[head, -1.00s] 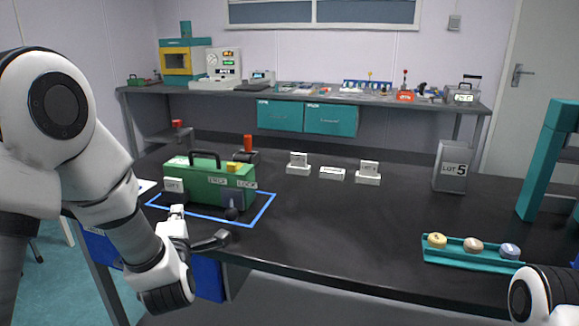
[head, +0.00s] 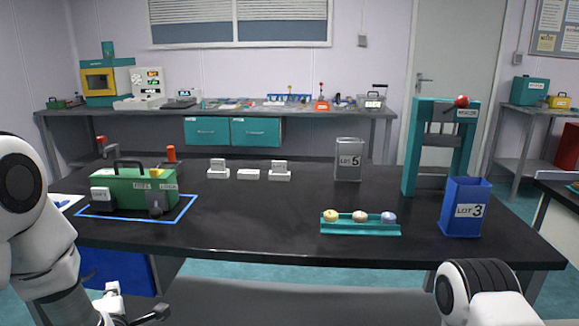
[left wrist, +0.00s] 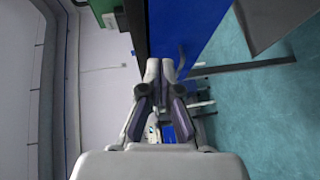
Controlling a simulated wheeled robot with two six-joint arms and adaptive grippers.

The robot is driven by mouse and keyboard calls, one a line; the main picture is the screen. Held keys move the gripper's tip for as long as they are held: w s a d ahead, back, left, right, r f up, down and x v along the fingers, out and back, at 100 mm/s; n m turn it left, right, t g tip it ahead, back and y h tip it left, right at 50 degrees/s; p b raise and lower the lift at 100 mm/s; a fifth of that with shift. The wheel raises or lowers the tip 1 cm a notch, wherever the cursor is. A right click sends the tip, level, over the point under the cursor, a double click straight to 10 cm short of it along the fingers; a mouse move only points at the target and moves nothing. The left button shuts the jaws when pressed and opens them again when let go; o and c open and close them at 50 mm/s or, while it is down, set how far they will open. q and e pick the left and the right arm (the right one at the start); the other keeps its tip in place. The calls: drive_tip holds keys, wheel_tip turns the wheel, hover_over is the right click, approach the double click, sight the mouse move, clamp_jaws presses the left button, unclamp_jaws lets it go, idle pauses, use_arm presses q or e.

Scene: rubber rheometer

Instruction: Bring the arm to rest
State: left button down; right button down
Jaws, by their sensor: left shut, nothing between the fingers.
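My left arm comes in at the left edge of the head view. My left gripper (head: 135,312) is low at the bottom left, in front of the black table and below its front edge. In the left wrist view the left gripper (left wrist: 160,66) is shut with nothing between its fingers. The green machine (head: 133,190) stands inside a blue outline on the table, above and apart from the gripper. My right arm shows only as a rounded link at the bottom right of the head view; its gripper is out of view.
The black table (head: 270,220) holds a teal tray (head: 362,229) with three round samples, a blue LOT 3 bin (head: 465,207), a grey LOT 5 bin (head: 348,160) and a teal press (head: 410,150). A blue panel (left wrist: 185,35) is close beside the left gripper. Floor below is open.

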use_arm(q)
drive_tip(key=s+d+f+m+g+h, duration=0.25)
drive_tip(key=s+f, duration=0.25)
drive_tip(key=f, duration=0.5)
drive_tip(key=s+d+f+m+g+h, duration=0.1)
drive_tip(key=s+d+f+m+g, duration=0.3)
drive_tip(key=f, duration=0.7)
drive_tip(key=s+d+f+m+g+h, duration=0.1)
drive_tip(key=s+f+m+g, duration=0.15)
drive_tip(key=s+f, duration=0.4)
drive_tip(key=s+d+f+m+g+h, duration=0.15)
drive_tip(key=s+f+m, duration=0.25)
drive_tip(key=s, duration=0.6)
drive_tip(key=s+d+m+g+h, duration=0.2)
drive_tip(key=s+m+g, duration=0.2)
drive_tip(key=s+m, duration=0.3)
wheel_tip(320, 180, up, 12)
drive_tip(key=m+p, duration=0.2)
drive_tip(key=p, duration=1)
drive_tip(key=shift+w+d+p, duration=0.15)
drive_tip(key=shift+w+p, duration=0.05)
drive_tip(key=shift+p, duration=0.15)
